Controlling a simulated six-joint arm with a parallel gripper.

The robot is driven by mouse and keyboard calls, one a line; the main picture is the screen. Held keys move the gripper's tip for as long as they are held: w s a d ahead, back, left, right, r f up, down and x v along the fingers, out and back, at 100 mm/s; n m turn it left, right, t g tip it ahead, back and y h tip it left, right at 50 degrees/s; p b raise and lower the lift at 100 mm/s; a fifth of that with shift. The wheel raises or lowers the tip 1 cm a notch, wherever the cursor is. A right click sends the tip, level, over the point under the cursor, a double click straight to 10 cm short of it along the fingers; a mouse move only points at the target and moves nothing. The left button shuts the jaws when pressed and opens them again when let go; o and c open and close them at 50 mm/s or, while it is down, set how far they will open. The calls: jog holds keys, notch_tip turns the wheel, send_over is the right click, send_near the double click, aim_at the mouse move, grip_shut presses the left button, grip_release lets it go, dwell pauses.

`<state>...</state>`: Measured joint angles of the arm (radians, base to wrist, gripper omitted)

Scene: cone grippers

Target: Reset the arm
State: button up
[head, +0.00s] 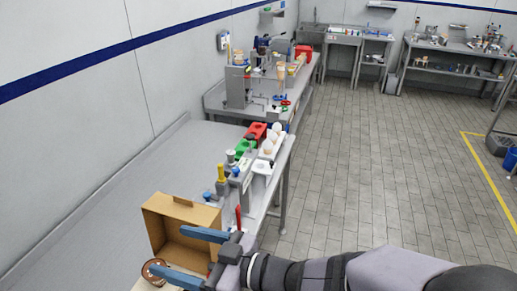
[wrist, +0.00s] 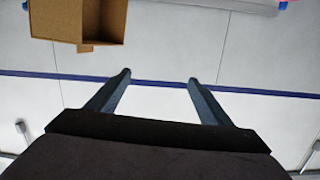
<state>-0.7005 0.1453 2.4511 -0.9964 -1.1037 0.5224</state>
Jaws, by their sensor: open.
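My gripper (head: 182,255) is at the bottom of the head view, with two long blue fingers spread apart and nothing between them. It points left, in front of an open cardboard box (head: 184,215). In the wrist view my gripper (wrist: 159,80) is also open and empty, its fingers pointing toward a pale wall with a blue stripe. The cardboard box (wrist: 55,18) shows at the top left of the wrist view, apart from the fingers. My arm comes in from the lower right of the head view.
A long grey table (head: 130,185) runs along the left wall. Along its right side are a yellow-handled tool (head: 221,173), a green item (head: 242,148), a red item (head: 257,131) and a white tray (head: 272,143). A brown round item (head: 153,269) lies near the fingers. The tiled floor at right is open.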

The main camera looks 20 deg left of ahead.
jog(key=w+d+f+m+t+h+b, duration=0.2)
jog(key=w+d+f+m+t+h, duration=0.2)
jog(key=w+d+f, duration=0.35)
jog(key=w+d+f+m+t+h+b, duration=0.3)
jog(key=w+d+f+m+t+h, duration=0.1)
jog(key=w+d, duration=0.55)
jog(key=d+f+m+h+b, duration=0.2)
jog(key=d+f+m+h, duration=0.35)
jog(key=d, duration=0.85)
jog(key=s+d+f+m+g+h+b, duration=0.1)
jog(key=s+d+f+g+b, duration=0.1)
jog(key=s+d+f+g, duration=0.2)
jog(key=s+d+f+m+g+h+b, duration=0.1)
jog(key=s+d+f+g, duration=0.3)
jog(key=s, duration=0.7)
jog(key=d+f+m+h, duration=0.1)
jog(key=d+f, duration=0.1)
jog(key=d, duration=0.1)
jog(key=shift+s+b, duration=0.3)
jog(key=shift+b, duration=0.05)
